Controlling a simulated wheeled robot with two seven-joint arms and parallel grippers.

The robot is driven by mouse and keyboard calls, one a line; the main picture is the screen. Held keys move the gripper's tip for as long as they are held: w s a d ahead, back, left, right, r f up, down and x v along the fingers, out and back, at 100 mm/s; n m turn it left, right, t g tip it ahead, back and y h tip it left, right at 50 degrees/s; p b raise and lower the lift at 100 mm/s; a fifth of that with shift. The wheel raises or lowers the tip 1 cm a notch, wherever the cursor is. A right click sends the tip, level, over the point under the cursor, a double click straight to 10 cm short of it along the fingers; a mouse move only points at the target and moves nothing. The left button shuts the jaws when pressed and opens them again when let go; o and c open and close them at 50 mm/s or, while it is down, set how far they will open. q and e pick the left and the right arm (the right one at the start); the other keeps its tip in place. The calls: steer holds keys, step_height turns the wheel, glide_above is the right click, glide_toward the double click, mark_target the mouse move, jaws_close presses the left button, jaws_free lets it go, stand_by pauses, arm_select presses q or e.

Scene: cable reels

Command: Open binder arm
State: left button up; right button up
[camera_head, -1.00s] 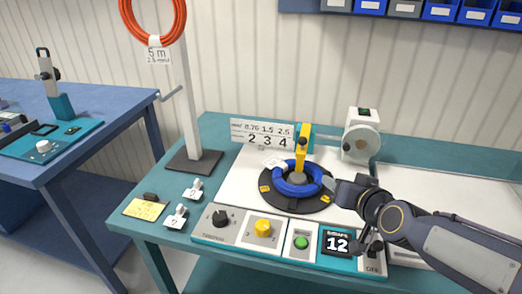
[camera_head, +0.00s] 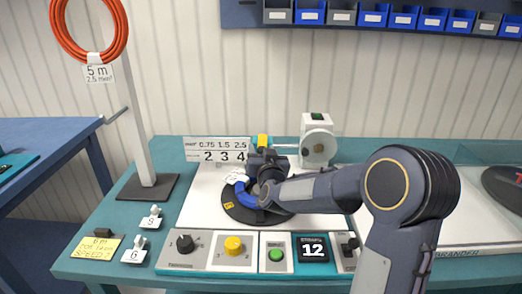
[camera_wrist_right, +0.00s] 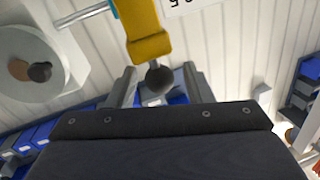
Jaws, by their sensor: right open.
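The yellow binder arm (camera_head: 262,141) stands behind the black turntable (camera_head: 238,210), which carries a coil of blue cable (camera_head: 246,194). In the right wrist view the yellow arm (camera_wrist_right: 147,32) ends in a dark round knob (camera_wrist_right: 159,79). My right gripper (camera_head: 266,165) is over the turntable, at the binder arm, and hides much of it in the head view. In the right wrist view its open fingers (camera_wrist_right: 160,85) are on either side of the knob. I cannot tell whether they touch it. My left gripper is not in view.
A control panel with a yellow knob (camera_head: 234,245), a green button (camera_head: 276,254) and a display (camera_head: 313,249) runs along the front. A grey machine (camera_head: 318,140) stands behind right. A post with an orange cable coil (camera_head: 121,30) stands left.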

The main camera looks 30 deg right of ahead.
steer(key=shift+w+d, duration=0.15)
steer(key=shift+w, duration=0.15)
jaws_close()
